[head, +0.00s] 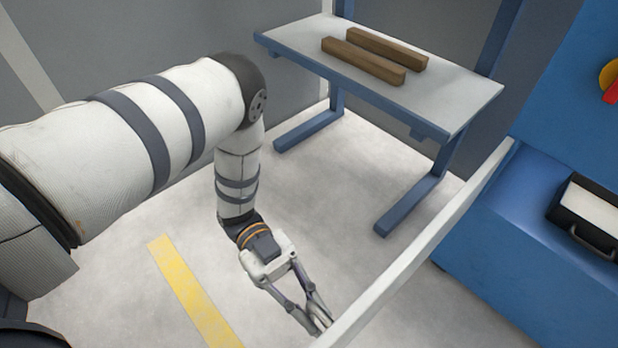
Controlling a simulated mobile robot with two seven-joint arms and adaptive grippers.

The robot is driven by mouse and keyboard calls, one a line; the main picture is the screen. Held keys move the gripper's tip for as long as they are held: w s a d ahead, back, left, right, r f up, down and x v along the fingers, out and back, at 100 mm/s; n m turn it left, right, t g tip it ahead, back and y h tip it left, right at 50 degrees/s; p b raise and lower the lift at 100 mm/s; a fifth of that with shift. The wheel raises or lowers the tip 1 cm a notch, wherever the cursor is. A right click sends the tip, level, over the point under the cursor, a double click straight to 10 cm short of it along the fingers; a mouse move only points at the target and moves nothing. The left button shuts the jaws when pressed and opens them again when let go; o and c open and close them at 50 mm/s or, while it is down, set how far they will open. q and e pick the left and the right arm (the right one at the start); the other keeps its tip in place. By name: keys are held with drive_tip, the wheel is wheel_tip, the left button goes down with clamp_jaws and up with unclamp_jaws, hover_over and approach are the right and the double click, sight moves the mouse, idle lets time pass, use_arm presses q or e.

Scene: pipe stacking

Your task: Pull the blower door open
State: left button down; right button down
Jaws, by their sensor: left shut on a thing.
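The blower door shows as a long, thin, light-coloured edge (420,243) running from the lower middle up to the right, beside the blue machine (500,245). It stands swung out from the machine. My left gripper (322,322) is at the door's near end at the bottom of the head view, with its fingers close together and shut on the door. The exact part between the fingertips is hard to see, and the door's outer face and handle are hidden. My right gripper is not in view.
A grey-topped table (455,98) with blue legs stands at the back and bears two brown wooden bars (362,62). A black case (590,215) sits in the blue machine at right. A yellow stripe (195,292) marks the open floor.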

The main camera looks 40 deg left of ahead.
use_arm(q)
drive_tip(key=shift+a+f, duration=0.15)
drive_tip(key=shift+a, duration=0.1)
drive_tip(key=c, duration=1.7)
unclamp_jaws()
drive_tip(key=shift+o, duration=0.2)
drive_tip(key=shift+w+a, duration=0.1)
drive_tip(key=v, duration=1.1)
drive_tip(key=shift+a, duration=0.35)
drive_tip(key=shift+w, duration=0.1)
